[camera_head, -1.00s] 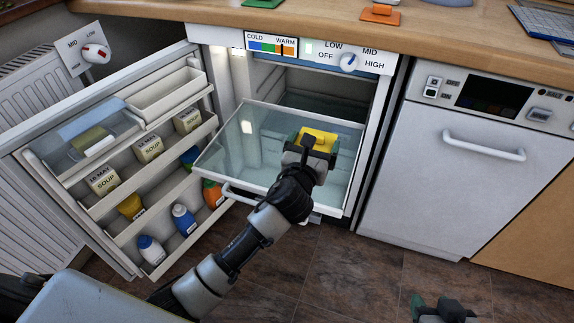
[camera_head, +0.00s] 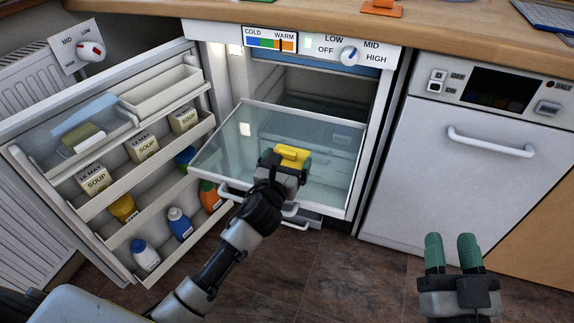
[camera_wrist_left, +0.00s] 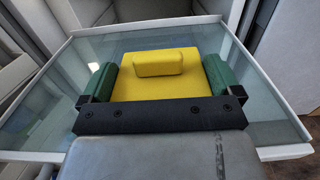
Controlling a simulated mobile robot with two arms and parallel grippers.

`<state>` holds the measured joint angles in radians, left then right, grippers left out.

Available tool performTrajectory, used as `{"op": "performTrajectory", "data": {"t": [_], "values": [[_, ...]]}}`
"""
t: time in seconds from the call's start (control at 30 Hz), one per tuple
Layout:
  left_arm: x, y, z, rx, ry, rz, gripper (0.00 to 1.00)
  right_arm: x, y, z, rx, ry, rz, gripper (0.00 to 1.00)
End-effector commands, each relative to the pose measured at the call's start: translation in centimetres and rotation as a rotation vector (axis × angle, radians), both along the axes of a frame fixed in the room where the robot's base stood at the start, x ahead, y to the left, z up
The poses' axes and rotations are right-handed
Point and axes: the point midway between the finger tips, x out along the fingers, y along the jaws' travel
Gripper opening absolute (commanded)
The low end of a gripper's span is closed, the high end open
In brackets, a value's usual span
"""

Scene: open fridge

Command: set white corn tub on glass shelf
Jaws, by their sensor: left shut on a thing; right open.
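My left gripper (camera_head: 286,163) is shut on a yellow-topped thing (camera_head: 292,153), over the front part of the pulled-out glass shelf (camera_head: 235,150). In the left wrist view its yellow top (camera_wrist_left: 140,87) with a raised yellow grip lies between the two green fingers. No white side or label of it shows, so I cannot tell whether it is the white corn tub. I cannot tell whether it touches the glass (camera_wrist_left: 50,110). My right gripper (camera_head: 452,252) is open and empty in front of the white appliance at the right.
The open fridge door (camera_head: 75,200) stands at the left, with soup cartons (camera_head: 142,147) and several bottles (camera_head: 180,224) in its racks. The visible glass around the held thing is bare. A white appliance with a bar handle (camera_head: 490,142) stands right of the fridge.

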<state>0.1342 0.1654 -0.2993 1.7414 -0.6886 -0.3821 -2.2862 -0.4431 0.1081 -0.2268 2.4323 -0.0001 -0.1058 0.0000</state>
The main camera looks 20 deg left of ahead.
Motion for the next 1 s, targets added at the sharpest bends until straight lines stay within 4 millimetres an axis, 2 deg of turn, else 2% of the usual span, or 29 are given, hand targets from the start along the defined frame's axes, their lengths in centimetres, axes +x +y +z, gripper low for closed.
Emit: {"op": "performTrajectory", "data": {"t": [0.47, 0.5, 0.53, 0.83, 1.0], "values": [[0.0, 0.0, -0.5, 0.000, -0.002, 0.000, 0.63, -0.3, 0.1, 0.9, 0.020, -0.072, 0.005, 0.43], [0.0, 0.0, -0.5, 0.000, 0.000, 0.000, 0.97, -0.3, 0.1, 1.0, 0.021, -0.076, 0.005, 0.43], [0.0, 0.0, -0.5, 0.000, 0.000, 0.000, 1.00, -0.3, 0.1, 1.0, 0.021, -0.075, 0.005, 0.43], [0.0, 0.0, -0.2, 0.000, 0.000, 0.000, 1.00, -0.2, 0.1, 0.9, 0.017, -0.062, 0.004, 0.43], [-2.6, 0.1, -0.2, 0.001, 0.003, 0.000, 1.00, 0.2, -0.1, -0.7, -0.021, 0.078, -0.004, 0.43]]}}
